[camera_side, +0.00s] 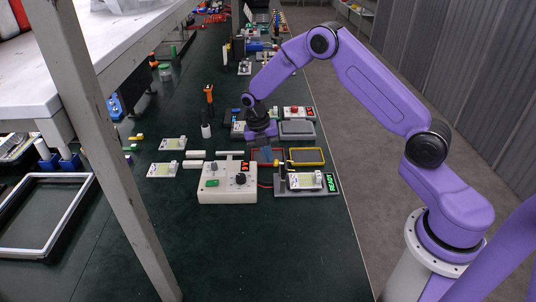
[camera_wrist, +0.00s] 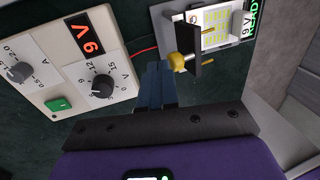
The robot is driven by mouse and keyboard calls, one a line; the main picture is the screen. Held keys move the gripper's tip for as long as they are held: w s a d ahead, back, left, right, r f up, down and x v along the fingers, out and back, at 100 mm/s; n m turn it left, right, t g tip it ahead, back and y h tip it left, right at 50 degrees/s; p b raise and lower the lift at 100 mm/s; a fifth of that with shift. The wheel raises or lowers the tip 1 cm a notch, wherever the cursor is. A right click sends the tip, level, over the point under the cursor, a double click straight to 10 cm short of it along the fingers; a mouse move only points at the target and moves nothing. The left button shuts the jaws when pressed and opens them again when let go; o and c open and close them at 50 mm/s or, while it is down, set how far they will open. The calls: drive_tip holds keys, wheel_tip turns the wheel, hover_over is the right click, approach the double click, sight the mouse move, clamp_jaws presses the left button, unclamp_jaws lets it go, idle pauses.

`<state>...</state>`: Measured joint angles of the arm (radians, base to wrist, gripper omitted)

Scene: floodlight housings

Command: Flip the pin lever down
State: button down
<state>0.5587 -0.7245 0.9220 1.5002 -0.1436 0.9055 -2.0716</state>
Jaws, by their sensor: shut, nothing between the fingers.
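The test fixture (camera_side: 305,190) stands at the front right of the bench, with a white board and a green READY display (camera_side: 330,182). At its left end a black upright part with a yellow tip (camera_side: 283,172) shows, which looks like the pin lever. In the wrist view the dark lever (camera_wrist: 194,50) stands out from the fixture, with a yellow knob (camera_wrist: 178,62) at its left. My gripper (camera_side: 265,154) points down just behind and left of the fixture. In the wrist view its shut fingertips (camera_wrist: 156,72) are empty, left of the knob and seemingly apart from it.
A white power supply (camera_side: 228,183) with knobs, a green button and a red display stands left of the fixture; its display reads 9 V in the wrist view (camera_wrist: 86,39). Red and yellow trays (camera_side: 306,163) lie behind. Small boards lie at left. The bench front is clear.

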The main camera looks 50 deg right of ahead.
drive_tip(key=shift+s+d+r+t+y, duration=0.2)
drive_tip(key=shift+s+d+t+y, duration=0.2)
drive_tip(key=shift+d, duration=0.05)
idle(0.6)
drive_tip(key=shift+s+d+r+t+y, duration=0.25)
drive_tip(key=shift+s+d+t+y, duration=0.3)
drive_tip(key=shift+t+y, duration=0.15)
drive_tip(key=shift+s+d, duration=0.15)
drive_tip(key=shift+s, duration=0.05)
drive_tip(key=s+d+f, duration=0.1)
drive_tip(key=s+d, duration=0.3)
drive_tip(key=shift+s+d, duration=0.35)
drive_tip(key=shift+r, duration=0.75)
